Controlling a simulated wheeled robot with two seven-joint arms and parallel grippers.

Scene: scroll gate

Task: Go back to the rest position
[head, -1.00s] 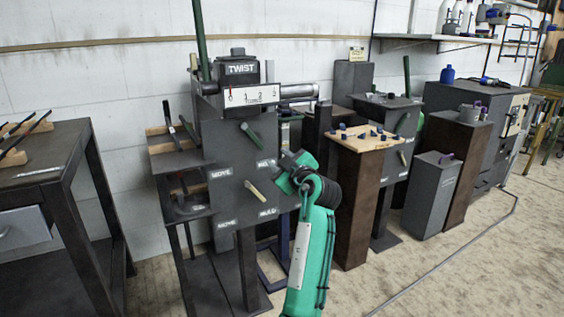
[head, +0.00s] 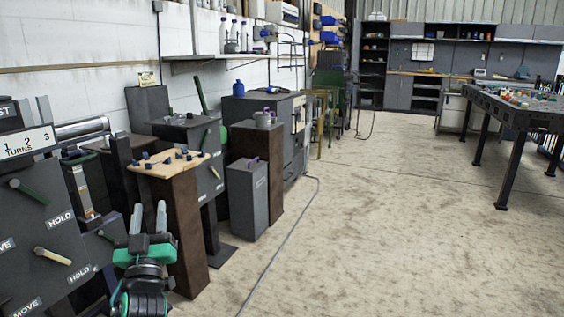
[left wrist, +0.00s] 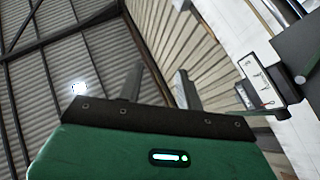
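My left gripper (head: 148,217) stands at the lower left of the head view with its two grey fingers pointing up. The fingers are apart with nothing between them; they also show apart in the left wrist view (left wrist: 157,88), against the ceiling. The grey machine (head: 82,212) with a "TURNS" scale, a green handle (head: 28,192) and a cream handle (head: 52,256) is to the left of the gripper, partly cut off by the picture edge. The gripper appears clear of both handles. My right gripper is not in view.
A wooden-topped pedestal (head: 185,220) with small dark pieces stands just behind and right of the left gripper. A grey box (head: 247,197) and a dark cabinet (head: 290,135) stand farther back. The floor (head: 400,230) to the right is open, up to a metal table (head: 525,112).

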